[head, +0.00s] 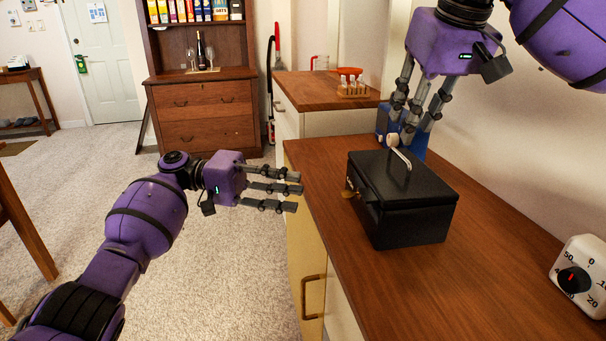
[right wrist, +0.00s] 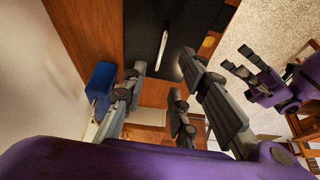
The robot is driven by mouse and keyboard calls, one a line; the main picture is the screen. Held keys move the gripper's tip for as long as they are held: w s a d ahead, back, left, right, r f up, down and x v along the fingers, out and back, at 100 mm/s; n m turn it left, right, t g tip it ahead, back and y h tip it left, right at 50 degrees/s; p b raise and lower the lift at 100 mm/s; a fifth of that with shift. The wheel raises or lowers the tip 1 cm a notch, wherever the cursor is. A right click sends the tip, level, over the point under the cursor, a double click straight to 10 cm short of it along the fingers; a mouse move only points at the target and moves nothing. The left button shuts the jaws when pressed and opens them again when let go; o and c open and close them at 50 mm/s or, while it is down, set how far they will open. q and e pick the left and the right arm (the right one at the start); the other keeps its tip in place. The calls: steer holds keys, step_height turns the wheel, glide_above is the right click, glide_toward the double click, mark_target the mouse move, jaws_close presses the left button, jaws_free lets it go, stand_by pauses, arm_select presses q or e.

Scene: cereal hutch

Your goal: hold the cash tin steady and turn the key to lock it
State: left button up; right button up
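The black cash tin (head: 400,215) stands closed on the wooden counter, with a pale metal handle (head: 401,160) on its lid. A brass key (head: 350,193) sticks out of its left face. The tin's dark lid (right wrist: 186,35) and handle also show in the right wrist view. My right gripper (head: 408,128) is open and empty, fingers pointing down, above and behind the tin's far edge. Its spread fingers (right wrist: 165,72) show in the right wrist view. My left gripper (head: 297,191) is open and empty, left of the tin and key, fingers pointing right near the counter's left edge.
A blue object (head: 418,153) stands behind the tin, partly hidden by my right fingers; it also shows in the right wrist view (right wrist: 101,80). A white timer (head: 583,277) stands at the counter's right. The counter front (head: 420,300) is clear.

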steer(key=x, duration=0.7)
steer(key=shift+w+f, duration=0.1)
steer(key=shift+f, duration=0.3)
jaws_close()
stand_by(0.3)
